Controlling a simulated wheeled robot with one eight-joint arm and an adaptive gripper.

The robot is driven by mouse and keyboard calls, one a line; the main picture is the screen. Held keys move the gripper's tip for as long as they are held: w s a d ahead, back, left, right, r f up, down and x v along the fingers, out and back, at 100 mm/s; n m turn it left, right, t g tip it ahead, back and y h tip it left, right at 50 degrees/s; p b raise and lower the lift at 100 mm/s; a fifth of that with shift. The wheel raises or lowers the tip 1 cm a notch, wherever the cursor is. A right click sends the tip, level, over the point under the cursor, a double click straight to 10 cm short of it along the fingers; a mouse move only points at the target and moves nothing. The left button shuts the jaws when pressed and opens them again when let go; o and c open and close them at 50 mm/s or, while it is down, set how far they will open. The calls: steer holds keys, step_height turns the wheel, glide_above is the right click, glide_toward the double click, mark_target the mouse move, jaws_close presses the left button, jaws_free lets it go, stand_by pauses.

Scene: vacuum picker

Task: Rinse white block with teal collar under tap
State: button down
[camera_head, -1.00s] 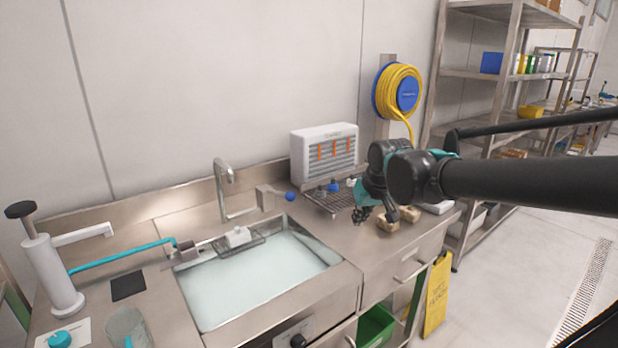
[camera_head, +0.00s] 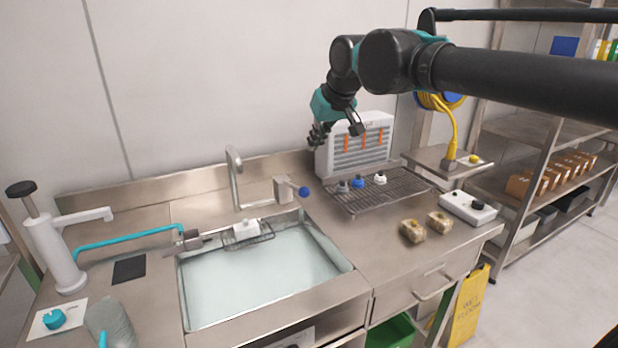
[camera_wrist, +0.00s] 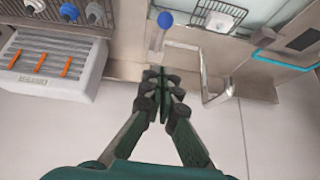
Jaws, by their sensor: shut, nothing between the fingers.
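A white block (camera_head: 246,228) sits on a small wire tray at the back edge of the sink; it also shows in the wrist view (camera_wrist: 219,21). I cannot make out a teal collar on it. The tap (camera_head: 236,178) rises behind the sink, and its spout shows in the wrist view (camera_wrist: 216,88). A lever with a blue ball (camera_head: 303,191) stands right of the tap. My gripper (camera_head: 318,138) is shut and empty, high above the counter back, right of the tap. In the wrist view the closed fingertips (camera_wrist: 160,77) point toward the blue ball.
A wire rack (camera_head: 400,196) holds small grey, blue and white pieces (camera_head: 380,178) before a white slatted box (camera_head: 362,150). Two brown lumps (camera_head: 412,231) lie on the counter. A white pump (camera_head: 52,250) with a teal hose stands left. The sink (camera_head: 262,273) holds pale water.

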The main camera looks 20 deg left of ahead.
steer(key=shift+f, duration=0.1)
glide_above(306, 188)
steer(key=f, duration=0.8)
steer(key=shift+w+a, duration=0.25)
steer(key=f, duration=0.3)
steer(key=shift+s+d+f, duration=0.15)
steer(key=shift+s+d, duration=0.05)
steer(key=shift+s, duration=0.05)
steer(key=shift+d+f, duration=0.1)
steer(key=shift+f, duration=0.3)
step_height(306, 188, down, 8)
steer(key=s+d+t+y, duration=0.1)
steer(key=d+y, duration=0.1)
steer(key=shift+s+t, duration=0.4)
steer(key=shift+r, duration=0.1)
stand_by(0.3)
